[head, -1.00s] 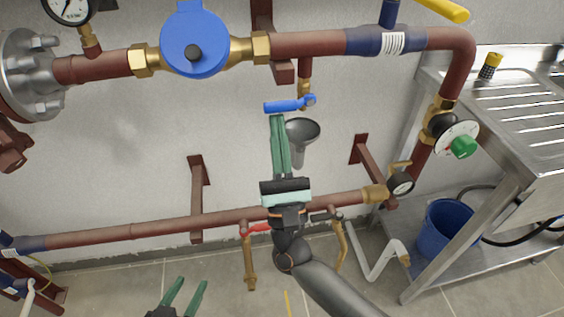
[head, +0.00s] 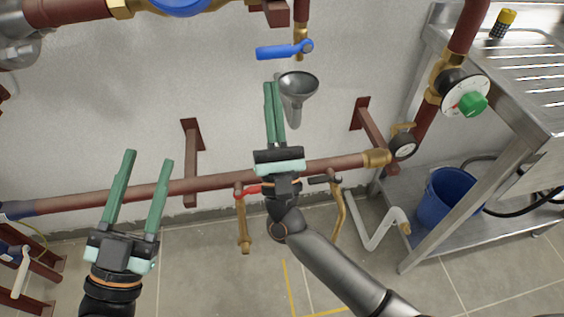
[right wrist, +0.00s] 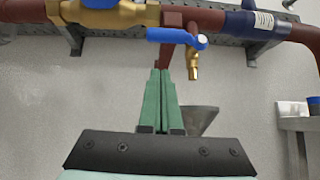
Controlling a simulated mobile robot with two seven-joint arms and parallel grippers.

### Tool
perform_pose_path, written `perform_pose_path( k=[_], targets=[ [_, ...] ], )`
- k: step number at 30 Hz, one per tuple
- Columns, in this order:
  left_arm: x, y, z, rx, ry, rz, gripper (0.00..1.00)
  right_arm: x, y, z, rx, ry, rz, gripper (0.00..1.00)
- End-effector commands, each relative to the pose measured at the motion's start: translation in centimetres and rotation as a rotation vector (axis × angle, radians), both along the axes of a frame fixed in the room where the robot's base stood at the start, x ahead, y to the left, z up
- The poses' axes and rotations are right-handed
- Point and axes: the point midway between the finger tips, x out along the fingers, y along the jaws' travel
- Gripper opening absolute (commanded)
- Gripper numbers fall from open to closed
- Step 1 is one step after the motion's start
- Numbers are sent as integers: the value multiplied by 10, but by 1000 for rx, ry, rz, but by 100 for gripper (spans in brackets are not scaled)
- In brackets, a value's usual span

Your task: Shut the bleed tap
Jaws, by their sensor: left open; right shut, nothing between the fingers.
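The bleed tap has a blue lever (head: 284,50) on a small brass valve under the upper pipe. The lever points left, lying across the downward pipe stub. It also shows in the right wrist view (right wrist: 177,37), with the brass outlet (right wrist: 193,66) hanging beside it. My right gripper (head: 274,86) is shut and empty, pointing up below the lever with a visible gap. Its fingertips show in the right wrist view (right wrist: 160,73), below the lever. My left gripper (head: 149,157) is open and empty at the lower left, away from the tap.
A grey funnel (head: 298,87) stands just right of my right fingers, below the tap. The lower pipe (head: 334,166) runs behind my right gripper, with a red lever (head: 249,191). A steel sink bench (head: 485,125) and blue bucket (head: 445,195) are at right.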

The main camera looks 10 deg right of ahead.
Motion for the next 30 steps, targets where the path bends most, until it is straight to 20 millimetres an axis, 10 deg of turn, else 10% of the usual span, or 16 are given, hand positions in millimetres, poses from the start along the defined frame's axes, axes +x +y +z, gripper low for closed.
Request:
perform_pose_path(
  k=[15, 30],
  targets=[
    [-41, -7, 56, 6, -296, -58, 50, -64, -1, -67, -1, 1, -1, 0],
    [-45, -8, 61, 7, -322, -65, 50, -71, -1, -73, 0, 0, 0, 0]
  ],
)
